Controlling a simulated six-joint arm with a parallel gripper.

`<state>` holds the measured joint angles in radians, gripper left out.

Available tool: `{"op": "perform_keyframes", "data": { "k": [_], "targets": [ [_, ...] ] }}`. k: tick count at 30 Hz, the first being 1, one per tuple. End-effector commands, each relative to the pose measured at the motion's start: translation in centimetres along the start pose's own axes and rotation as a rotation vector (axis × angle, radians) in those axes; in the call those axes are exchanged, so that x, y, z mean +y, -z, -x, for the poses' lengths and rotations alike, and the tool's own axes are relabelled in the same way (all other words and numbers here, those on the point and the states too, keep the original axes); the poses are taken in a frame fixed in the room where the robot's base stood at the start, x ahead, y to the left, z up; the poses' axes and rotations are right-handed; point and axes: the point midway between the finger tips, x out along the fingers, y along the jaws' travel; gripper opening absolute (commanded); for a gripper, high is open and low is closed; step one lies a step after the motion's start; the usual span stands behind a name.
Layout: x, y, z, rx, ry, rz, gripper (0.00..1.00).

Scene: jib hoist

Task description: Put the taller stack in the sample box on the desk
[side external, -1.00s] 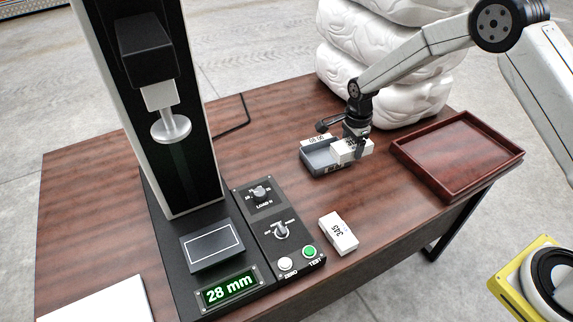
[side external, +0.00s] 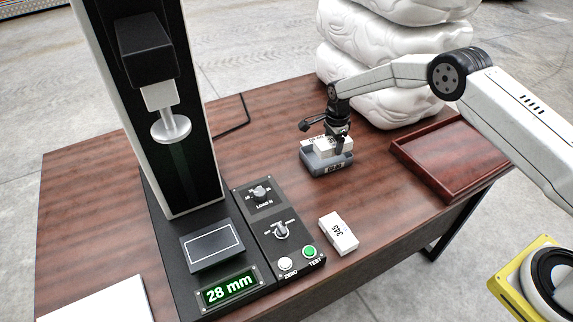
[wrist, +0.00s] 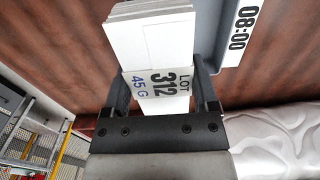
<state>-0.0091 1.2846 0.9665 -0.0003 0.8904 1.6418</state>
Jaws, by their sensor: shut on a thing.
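The grey sample box (side external: 318,165) stands on the desk, with a white label on its rim. In the wrist view its wall (wrist: 207,40) carries the label "08:00". My gripper (side external: 338,143) is shut on a white stack (side external: 328,150) and holds it over the box; I cannot tell if it touches the floor of the box. In the wrist view the stack (wrist: 150,45) sits between the fingers, with a label reading "LOT 312" and "45 G". Another white stack (side external: 338,233), marked "345", lies on the desk nearer the front.
A test machine (side external: 205,255) showing "28 mm" stands at left, its control panel (side external: 275,225) beside the marked stack. A red-brown tray (side external: 425,175) is at the right edge. White sacks (side external: 385,60) are piled behind. Open desk lies between the box and the panel.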

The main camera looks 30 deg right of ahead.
Motion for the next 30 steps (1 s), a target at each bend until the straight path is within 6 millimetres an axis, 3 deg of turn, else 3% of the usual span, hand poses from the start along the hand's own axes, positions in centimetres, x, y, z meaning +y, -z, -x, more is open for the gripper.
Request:
{"op": "perform_keyframes", "data": {
  "k": [12, 30],
  "targets": [
    [-1.9, -0.1, -2.3, 0.000, 0.000, 0.000, 0.03],
    [-2.5, -0.2, -3.0, 0.000, 0.000, 0.000, 0.03]
  ]
}}
